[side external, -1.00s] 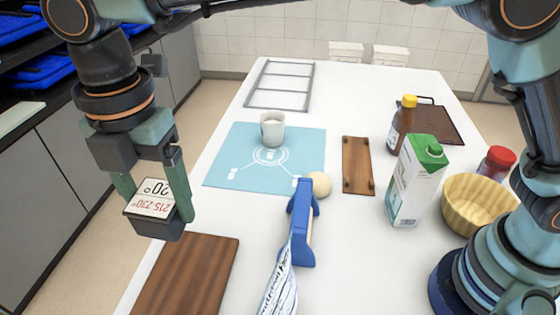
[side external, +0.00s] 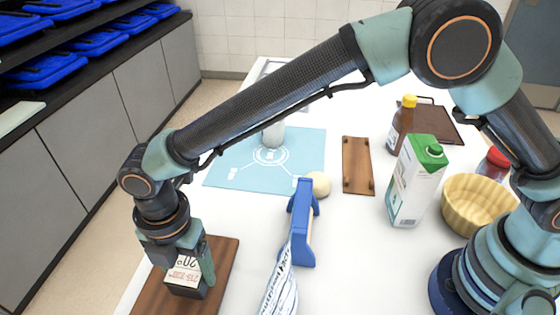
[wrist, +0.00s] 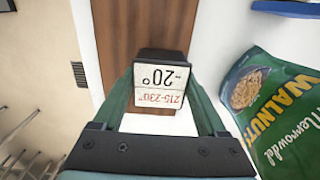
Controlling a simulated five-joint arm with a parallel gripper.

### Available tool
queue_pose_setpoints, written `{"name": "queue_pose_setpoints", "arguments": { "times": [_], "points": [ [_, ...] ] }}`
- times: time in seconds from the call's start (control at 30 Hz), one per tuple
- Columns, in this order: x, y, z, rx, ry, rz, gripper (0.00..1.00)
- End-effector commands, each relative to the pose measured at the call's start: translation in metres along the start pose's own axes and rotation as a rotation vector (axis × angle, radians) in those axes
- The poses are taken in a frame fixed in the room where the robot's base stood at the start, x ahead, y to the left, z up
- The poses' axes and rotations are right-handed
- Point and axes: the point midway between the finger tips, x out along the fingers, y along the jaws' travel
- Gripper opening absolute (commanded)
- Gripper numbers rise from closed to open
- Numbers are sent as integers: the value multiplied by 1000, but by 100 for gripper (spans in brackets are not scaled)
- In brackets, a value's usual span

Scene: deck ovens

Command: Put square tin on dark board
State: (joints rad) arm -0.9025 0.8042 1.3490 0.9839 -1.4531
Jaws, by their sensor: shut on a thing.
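The square tin (side external: 186,277) is a dark block with a white label printed with red and black figures. My gripper (side external: 187,270) is shut on it, with a finger on either side. In the wrist view the tin (wrist: 161,82) sits between the fingertips (wrist: 160,95). The dark board (side external: 221,262) is a brown wooden slab at the table's near left, and it shows behind the tin in the wrist view (wrist: 125,28). The tin is over the board's area, overlapping it in the side view. I cannot tell whether it touches the board.
A bag of walnuts (wrist: 275,105) lies right of the board, beside a blue-framed stand (side external: 303,225).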

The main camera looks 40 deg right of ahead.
Motion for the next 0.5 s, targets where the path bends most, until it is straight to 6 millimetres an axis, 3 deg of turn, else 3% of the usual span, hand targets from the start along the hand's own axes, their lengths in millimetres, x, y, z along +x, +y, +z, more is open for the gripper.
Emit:
{"name": "queue_pose_setpoints", "arguments": {
  "times": [0.2, 0.5],
  "points": [
    [30, 0, 0, 0, 0, -2, 5],
    [31, 0, 0, 0, 0, 0, 5]
  ]
}}
